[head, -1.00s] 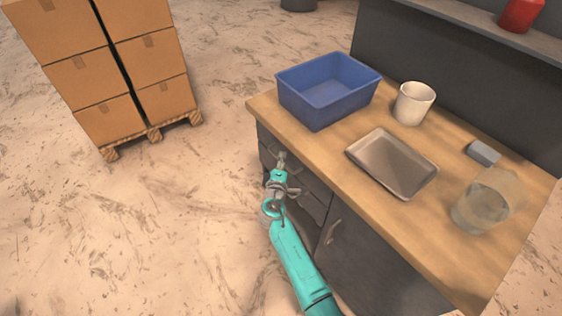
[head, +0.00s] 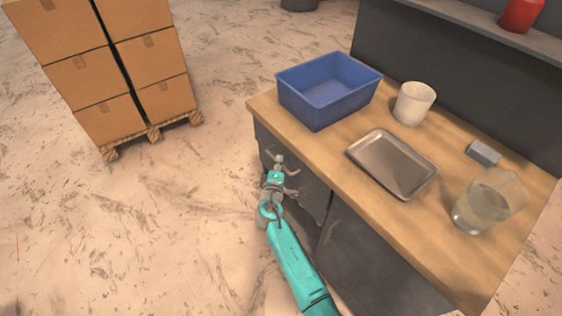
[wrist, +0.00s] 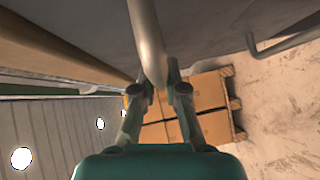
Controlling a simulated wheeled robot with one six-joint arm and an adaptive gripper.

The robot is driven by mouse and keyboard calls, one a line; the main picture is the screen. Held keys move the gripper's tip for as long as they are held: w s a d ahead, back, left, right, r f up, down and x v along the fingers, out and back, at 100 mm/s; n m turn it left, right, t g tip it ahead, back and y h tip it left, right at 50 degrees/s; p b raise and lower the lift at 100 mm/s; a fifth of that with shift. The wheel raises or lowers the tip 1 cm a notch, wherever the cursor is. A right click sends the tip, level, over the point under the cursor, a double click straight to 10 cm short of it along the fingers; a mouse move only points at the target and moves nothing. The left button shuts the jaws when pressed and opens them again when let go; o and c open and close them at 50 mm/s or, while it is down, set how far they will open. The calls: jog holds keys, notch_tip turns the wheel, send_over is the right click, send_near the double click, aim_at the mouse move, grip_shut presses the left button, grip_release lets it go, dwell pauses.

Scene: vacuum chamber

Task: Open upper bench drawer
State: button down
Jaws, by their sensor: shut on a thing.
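The bench (head: 460,262) has a wooden top and a dark grey front with drawers at its left end. The upper drawer (head: 308,184) is partly hidden by my gripper (head: 279,163), which is at its front just below the bench top's edge. In the wrist view, a metal bar handle (wrist: 147,38) runs down between the fingertips of my gripper (wrist: 158,88), which are shut on it. The grey front (wrist: 205,22) lies behind the handle. How far the drawer stands out is hard to tell.
A second handle (wrist: 285,42) is beside the gripper in the wrist view. On the bench top are a blue bin (head: 325,105), a white cup (head: 414,103), a metal tray (head: 392,162), a glass jar (head: 485,205) and a grey block (head: 484,153). Cardboard boxes (head: 80,85) stand left; floor between is clear.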

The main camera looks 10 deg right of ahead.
jog(key=s+a, duration=0.4)
jog(key=a, duration=0.5)
jog(key=s+a, duration=0.4)
jog(key=a, duration=0.5)
jog(key=s+a, duration=0.4)
jog(key=a, duration=0.5)
jog(key=shift+s+a, duration=0.2)
jog(key=shift+a, duration=0.1)
jog(key=c, duration=1.2)
grip_release()
jog(key=v, duration=1.2)
